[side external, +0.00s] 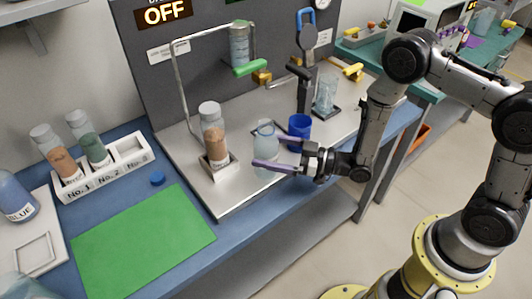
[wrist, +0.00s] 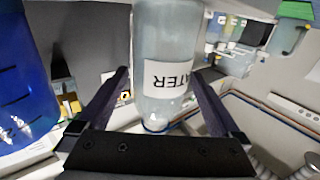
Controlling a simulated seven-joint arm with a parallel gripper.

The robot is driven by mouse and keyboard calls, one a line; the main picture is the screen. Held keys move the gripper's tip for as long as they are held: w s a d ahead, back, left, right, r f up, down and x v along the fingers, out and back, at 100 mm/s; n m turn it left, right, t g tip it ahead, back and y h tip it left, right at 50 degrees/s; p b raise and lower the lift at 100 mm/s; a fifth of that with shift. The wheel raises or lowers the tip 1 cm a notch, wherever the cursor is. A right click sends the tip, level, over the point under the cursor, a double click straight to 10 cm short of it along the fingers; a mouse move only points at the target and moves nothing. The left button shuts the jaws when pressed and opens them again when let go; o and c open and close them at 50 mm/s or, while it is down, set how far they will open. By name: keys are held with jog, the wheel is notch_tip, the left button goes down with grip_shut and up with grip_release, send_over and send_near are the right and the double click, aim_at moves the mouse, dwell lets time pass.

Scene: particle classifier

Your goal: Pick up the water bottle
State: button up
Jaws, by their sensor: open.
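The water bottle (side external: 265,132) is clear and pale, and stands upright on the metal plate of the bench. In the wrist view the water bottle (wrist: 168,40) fills the middle, with a white label whose lettering, ending in "ATER", appears upside down. My gripper (side external: 267,151) reaches in from the right, with one finger on each side of the bottle. In the wrist view my gripper (wrist: 160,78) is open, with the bottle between its fingers. I cannot tell whether either finger touches it.
A blue cup (side external: 299,127) stands close by on the right. A bottle of brown particles (side external: 213,135) sits in a holder to the left. A metal pipe frame (side external: 180,95) rises behind. A green mat (side external: 143,240) lies at the front left, clear of objects.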

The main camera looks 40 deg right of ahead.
jog(key=shift+w+a, duration=0.35)
jog(key=shift+w, duration=0.1)
jog(key=shift+r, duration=0.1)
grip_shut()
